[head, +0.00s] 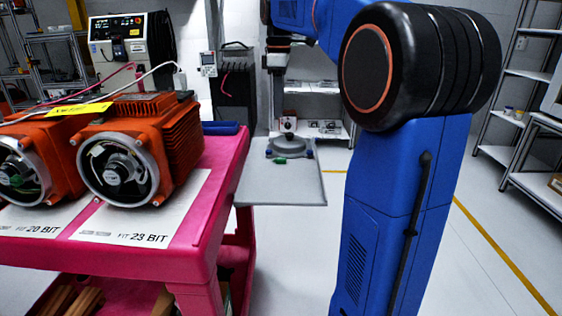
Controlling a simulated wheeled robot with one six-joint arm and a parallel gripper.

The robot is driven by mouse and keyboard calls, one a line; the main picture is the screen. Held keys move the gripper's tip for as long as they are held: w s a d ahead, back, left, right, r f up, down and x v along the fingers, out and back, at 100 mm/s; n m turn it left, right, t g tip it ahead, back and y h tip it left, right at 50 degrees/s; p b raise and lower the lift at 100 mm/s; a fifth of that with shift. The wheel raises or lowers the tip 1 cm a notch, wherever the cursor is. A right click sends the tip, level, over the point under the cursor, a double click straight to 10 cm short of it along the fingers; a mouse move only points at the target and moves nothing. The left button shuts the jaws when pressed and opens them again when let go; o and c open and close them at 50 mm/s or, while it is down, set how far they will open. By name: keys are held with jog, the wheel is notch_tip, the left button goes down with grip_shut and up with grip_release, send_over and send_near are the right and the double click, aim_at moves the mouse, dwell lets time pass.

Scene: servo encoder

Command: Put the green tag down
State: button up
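A small green piece (280,161) lies on a grey plate (283,189), just in front of a round grey base with blue knobs. It is too small to tell whether it is the green tag. My blue arm reaches up and to the left across the top of the view. A grey part (277,60) hangs below its far end, above the round base. It may be my gripper, but its fingers cannot be made out, nor whether they hold anything.
A pink bench (180,250) at left carries two orange motors (140,150) on white sheets marked 20 BIT and 23 BIT. A yellow tag (80,109) lies on top of them. A blue roll (220,128) lies at the bench's back. Shelves (520,110) stand at right.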

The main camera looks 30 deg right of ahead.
aim_at(280, 158)
jog(key=shift+n, duration=0.3)
jog(key=f, duration=0.5)
jog(key=w+f, duration=0.1)
jog(key=f, duration=0.5)
jog(key=d+f, duration=0.1)
jog(key=f, duration=0.5)
jog(key=shift+w+d, duration=0.1)
jog(key=shift+w, duration=0.15)
jog(key=shift+r, duration=0.1)
grip_shut()
